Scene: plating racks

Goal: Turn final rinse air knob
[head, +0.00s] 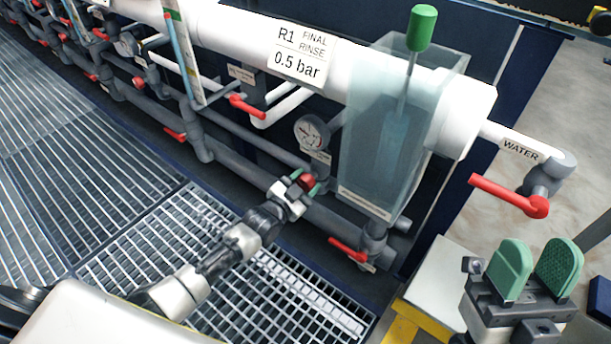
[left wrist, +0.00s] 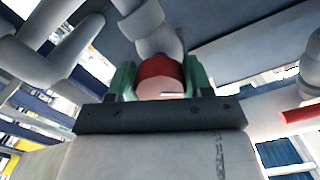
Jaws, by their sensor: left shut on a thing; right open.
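The red final rinse air knob (head: 308,181) is a small round knob on the grey pipework below the white tank marked "R1 FINAL RINSE 0.5 bar" (head: 302,56). My left gripper (head: 303,182) is shut on it, with a green finger pad on either side. In the left wrist view the red knob (left wrist: 160,77) sits between the green pads, its face towards the camera with a pale line on it. A pressure gauge (head: 311,132) is just above the knob. My right gripper (head: 535,270) is open and empty at the lower right, away from the pipes.
A clear box (head: 372,150) with a green-topped rod stands right of the knob. Red lever handles show at the water pipe (head: 510,194), below the box (head: 348,250) and left of the gauge (head: 247,107). Metal grating (head: 130,190) covers the floor.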

